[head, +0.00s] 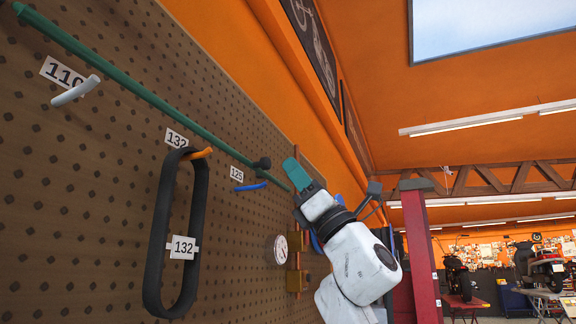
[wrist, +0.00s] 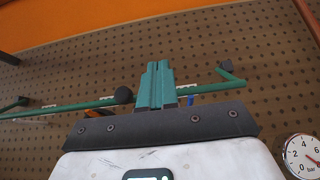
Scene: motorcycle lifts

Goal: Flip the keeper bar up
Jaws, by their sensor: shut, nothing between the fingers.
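The keeper bar (head: 150,98) is a long green rod running along the brown pegboard past the hooks. A dark round knob (head: 262,163) sits near its right end. In the wrist view the bar (wrist: 60,108) crosses behind my fingers, and its right end bends up to a dark tip. My gripper (head: 294,170) has teal fingers and is shut and empty, close to the bar's right end. In the wrist view the gripper (wrist: 157,72) lies between the knob (wrist: 123,96) and the bent end. I cannot tell whether the fingers touch the bar.
A black belt (head: 155,245) tagged 132 hangs on an orange hook (head: 200,153). A white hook (head: 76,91) tagged 110 and a blue hook (head: 250,187) tagged 125 look empty. A pressure gauge (wrist: 300,155) is at the right. A red post (head: 420,255) stands beyond my arm.

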